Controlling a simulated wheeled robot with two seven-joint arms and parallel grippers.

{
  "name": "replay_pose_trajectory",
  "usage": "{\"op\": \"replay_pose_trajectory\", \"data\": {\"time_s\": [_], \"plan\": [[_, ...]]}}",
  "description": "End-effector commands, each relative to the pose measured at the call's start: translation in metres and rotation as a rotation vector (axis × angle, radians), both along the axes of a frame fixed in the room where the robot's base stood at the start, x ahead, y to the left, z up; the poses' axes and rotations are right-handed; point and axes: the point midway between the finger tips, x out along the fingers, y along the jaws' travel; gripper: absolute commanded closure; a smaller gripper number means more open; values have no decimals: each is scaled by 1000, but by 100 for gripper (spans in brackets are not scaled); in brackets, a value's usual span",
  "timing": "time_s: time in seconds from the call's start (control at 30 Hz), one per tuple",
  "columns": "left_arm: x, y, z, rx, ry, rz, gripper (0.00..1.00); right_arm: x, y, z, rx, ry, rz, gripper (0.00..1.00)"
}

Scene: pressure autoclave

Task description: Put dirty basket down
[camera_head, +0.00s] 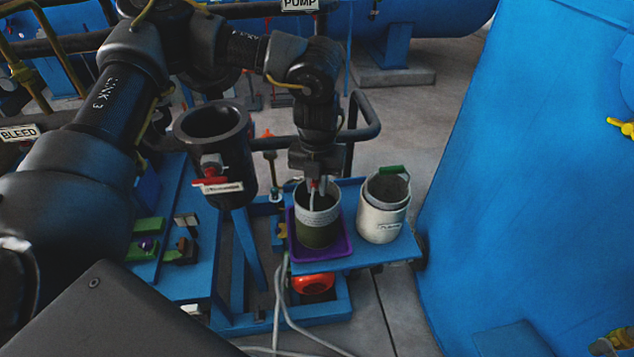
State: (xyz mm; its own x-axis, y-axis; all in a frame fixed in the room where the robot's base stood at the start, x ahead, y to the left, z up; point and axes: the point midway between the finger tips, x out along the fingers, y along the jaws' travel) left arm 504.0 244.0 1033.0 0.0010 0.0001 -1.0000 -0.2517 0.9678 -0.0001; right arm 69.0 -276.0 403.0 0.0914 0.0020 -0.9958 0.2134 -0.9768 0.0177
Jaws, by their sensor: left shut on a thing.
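My left gripper (316,182) points straight down and is shut on the dirty basket (318,232), at its top. The basket is a round, dark olive-green pot with a pale rim. It is upright, within the outline of a purple tray (346,255) on a small blue shelf. I cannot tell whether its base touches the tray. The gripper covers part of the basket's opening. My right gripper is not in view.
A white labelled container (382,224) with a green handle (391,170) stands close on the right. A black open cylinder (225,160) with a red-handled valve is on the left. Grey hoses (279,310) hang in front. A large blue wall (520,180) bounds the right.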

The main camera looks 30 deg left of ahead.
Motion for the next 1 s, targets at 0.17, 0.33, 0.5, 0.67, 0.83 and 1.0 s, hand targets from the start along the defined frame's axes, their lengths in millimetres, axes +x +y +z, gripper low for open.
{"op": "replay_pose_trajectory", "data": {"time_s": [0.17,0.33,0.5,0.67,0.83,1.0], "plan": [[0,0,-3,0,0,0,80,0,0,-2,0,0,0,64],[0,0,-3,0,0,0,64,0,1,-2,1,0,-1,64],[0,0,-3,0,0,0,64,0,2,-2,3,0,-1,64],[0,0,3,0,-1,0,64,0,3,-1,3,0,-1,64],[1,0,29,-1,-3,0,64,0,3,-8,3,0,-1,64],[1,-1,67,-2,-5,0,64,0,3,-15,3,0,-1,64]]}}
